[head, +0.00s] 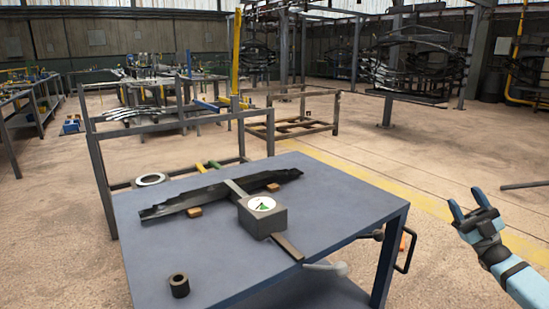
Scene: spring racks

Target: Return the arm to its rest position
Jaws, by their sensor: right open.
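My right gripper (468,206) is on the right of the head view, with its arm coming in from the lower right. Its two fingers point up and stand apart, with nothing between them. It is beside the blue-grey table (240,273), off its right edge and apart from it. My left gripper is not in view.
On the table lie a dark leaf-spring bar (215,193) on wooden blocks, a grey box (262,219) with a round white label over a flat strip, and a small dark ring (179,285). A black handle (405,250) sticks out at the table's right.

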